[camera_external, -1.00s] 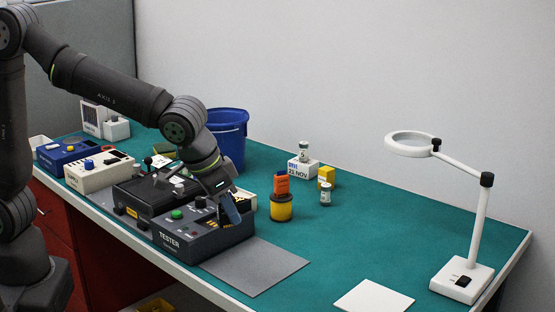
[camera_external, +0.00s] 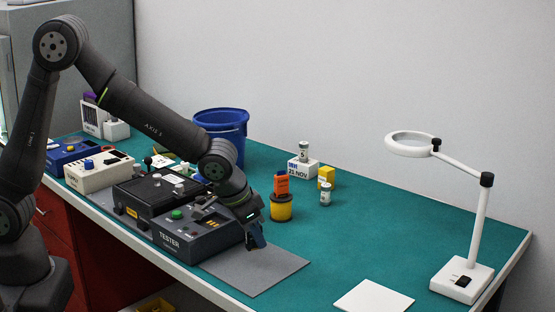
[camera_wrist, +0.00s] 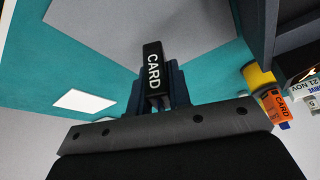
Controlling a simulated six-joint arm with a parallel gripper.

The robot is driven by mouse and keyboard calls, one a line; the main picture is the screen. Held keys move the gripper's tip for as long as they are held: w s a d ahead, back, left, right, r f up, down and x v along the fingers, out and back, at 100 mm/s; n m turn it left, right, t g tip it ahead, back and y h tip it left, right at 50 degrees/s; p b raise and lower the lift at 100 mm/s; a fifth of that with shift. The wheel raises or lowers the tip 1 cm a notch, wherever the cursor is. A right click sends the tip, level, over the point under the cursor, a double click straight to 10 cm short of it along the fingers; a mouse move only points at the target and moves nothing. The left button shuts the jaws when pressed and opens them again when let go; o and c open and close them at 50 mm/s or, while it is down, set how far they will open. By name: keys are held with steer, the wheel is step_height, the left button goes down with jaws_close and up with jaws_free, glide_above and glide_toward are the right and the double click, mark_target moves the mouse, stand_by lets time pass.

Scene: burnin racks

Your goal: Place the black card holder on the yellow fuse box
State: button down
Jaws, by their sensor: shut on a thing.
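My gripper (camera_external: 256,240) is shut on the black card holder (camera_wrist: 153,67), which shows white CARD lettering between the fingers in the wrist view. In the external view the holder is too small and dark to tell from the fingers. My gripper is near the tester's right end, above the grey mat. A small yellow box (camera_external: 326,177), likely the fuse box, stands at the back of the bench beside the white date block. My gripper is well apart from it, to its left and nearer the front.
A yellow round holder (camera_external: 281,208) with an orange card holder (camera_external: 281,185) stands between my gripper and the yellow box. A small white jar (camera_external: 325,195) stands before the box. The tester (camera_external: 190,240) is left; a magnifier lamp (camera_external: 462,280) is right. The green bench between is mostly clear.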

mark_target(254, 255)
steer(key=shift+f, duration=2.05)
steer(key=shift+f, duration=0.1)
steer(key=c, duration=1.3)
jaws_free()
steer(key=shift+c, duration=0.2)
steer(key=v, duration=1.1)
steer(key=shift+o, duration=0.5)
steer(key=shift+a+r, duration=0.2)
steer(key=shift+r, duration=0.4)
